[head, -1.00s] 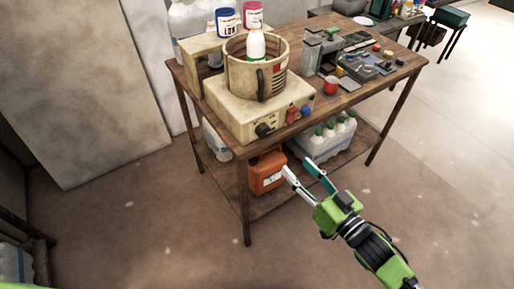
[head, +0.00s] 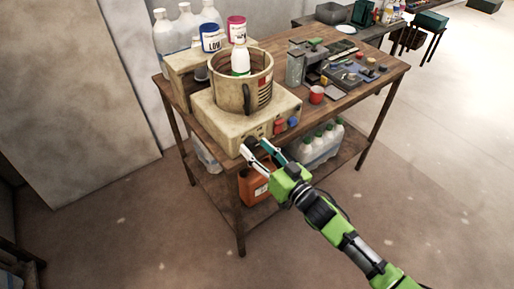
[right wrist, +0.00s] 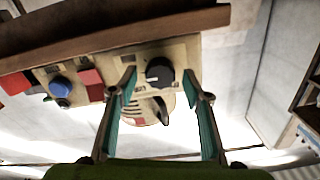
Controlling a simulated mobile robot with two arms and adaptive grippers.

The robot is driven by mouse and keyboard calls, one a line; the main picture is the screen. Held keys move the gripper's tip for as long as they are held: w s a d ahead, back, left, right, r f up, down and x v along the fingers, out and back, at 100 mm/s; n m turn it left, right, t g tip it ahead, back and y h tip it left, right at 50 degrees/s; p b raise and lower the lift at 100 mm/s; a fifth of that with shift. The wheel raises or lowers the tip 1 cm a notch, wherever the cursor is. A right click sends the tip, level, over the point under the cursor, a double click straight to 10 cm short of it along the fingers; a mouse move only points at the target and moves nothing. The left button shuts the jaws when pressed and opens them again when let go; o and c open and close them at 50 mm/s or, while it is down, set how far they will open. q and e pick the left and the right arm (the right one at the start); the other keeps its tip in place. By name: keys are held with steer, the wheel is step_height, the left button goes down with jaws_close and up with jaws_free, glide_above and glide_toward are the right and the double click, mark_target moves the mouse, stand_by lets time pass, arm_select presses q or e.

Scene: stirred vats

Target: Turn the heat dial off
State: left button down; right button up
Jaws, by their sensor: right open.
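The heat dial (right wrist: 159,72) is a black round knob with a pale mark, on the front of the cream vat base (right wrist: 115,65) in the right wrist view. In the head view my right gripper (head: 253,148) is at the front of this vat base (head: 222,117) and mostly hides the dial. The gripper is open. In the right wrist view its two fingers (right wrist: 160,84) stand on either side of the dial, with nothing seen held. Contact cannot be told. My left gripper is out of view.
A red switch (head: 280,126) and a blue knob (head: 293,121) sit right of the dial. The vat (head: 260,93) holds a white bottle (head: 241,63). An orange canister (head: 250,190) stands on the shelf below.

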steer(key=shift+w+a, duration=0.1)
steer(key=shift+a, duration=0.05)
steer(key=c, duration=1.1)
